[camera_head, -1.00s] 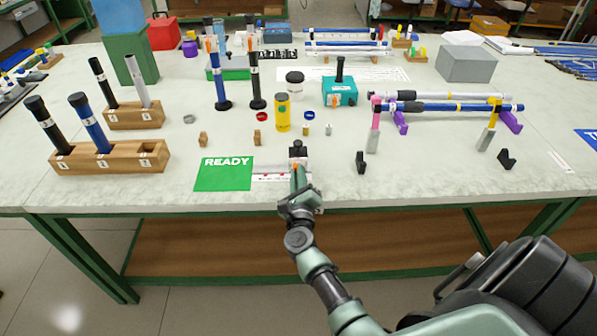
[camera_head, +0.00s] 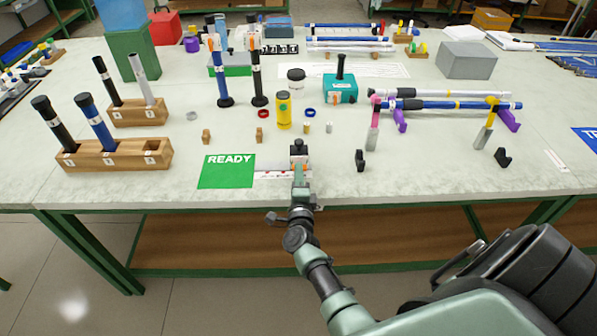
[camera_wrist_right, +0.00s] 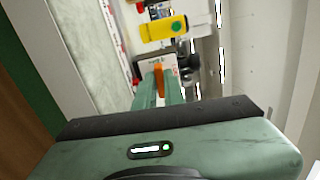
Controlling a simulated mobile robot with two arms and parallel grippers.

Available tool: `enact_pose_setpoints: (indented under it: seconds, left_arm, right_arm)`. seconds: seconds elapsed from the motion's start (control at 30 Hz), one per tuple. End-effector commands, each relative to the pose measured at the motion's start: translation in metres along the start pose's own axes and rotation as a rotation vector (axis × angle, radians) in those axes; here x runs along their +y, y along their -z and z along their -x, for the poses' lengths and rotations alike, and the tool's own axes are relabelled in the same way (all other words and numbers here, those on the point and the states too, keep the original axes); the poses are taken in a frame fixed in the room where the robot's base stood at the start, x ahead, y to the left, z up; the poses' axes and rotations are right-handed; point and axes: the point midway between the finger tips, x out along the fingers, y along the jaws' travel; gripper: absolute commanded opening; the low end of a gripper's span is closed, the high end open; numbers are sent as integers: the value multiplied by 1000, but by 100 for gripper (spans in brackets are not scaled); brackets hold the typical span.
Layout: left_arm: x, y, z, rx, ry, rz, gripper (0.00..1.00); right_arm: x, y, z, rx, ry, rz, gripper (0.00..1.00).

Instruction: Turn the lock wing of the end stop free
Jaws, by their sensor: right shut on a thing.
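The end stop (camera_head: 299,151), a small block with a black top, stands at the table's front edge, right of the READY mat. Its orange lock wing (camera_wrist_right: 159,80) shows in the right wrist view, upright between two green fingers. My right gripper (camera_head: 300,173) reaches the stop from the front and is shut on the wing; in the wrist view the fingers (camera_wrist_right: 159,91) lie on both sides of it. The fingers hide part of the wing and the stop's near side. My left gripper is not in view.
The green READY mat (camera_head: 227,171) lies left of the stop, beside a marked scale strip (camera_head: 272,175). A yellow cylinder (camera_head: 284,110) stands behind. A black holder (camera_head: 360,160) stands to the right. Wooden racks (camera_head: 110,158) with rods are at left.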

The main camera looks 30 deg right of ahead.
Motion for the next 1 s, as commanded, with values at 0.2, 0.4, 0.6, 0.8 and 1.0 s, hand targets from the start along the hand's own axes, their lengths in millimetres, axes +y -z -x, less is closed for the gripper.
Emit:
enact_pose_setpoints:
  seconds: [0.2,0.4,0.6,0.8,1.0]
  left_arm:
    - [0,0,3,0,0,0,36]
    - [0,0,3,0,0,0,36]
    - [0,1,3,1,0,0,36]
    - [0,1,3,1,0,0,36]
    - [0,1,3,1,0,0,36]
  right_arm:
    - [2,0,1,0,-4,61,0]
    - [3,0,1,-1,-4,78,0]
    - [3,0,1,-1,-5,79,0]
    - [3,0,1,-1,-5,79,32]
    - [2,0,1,0,-3,77,32]
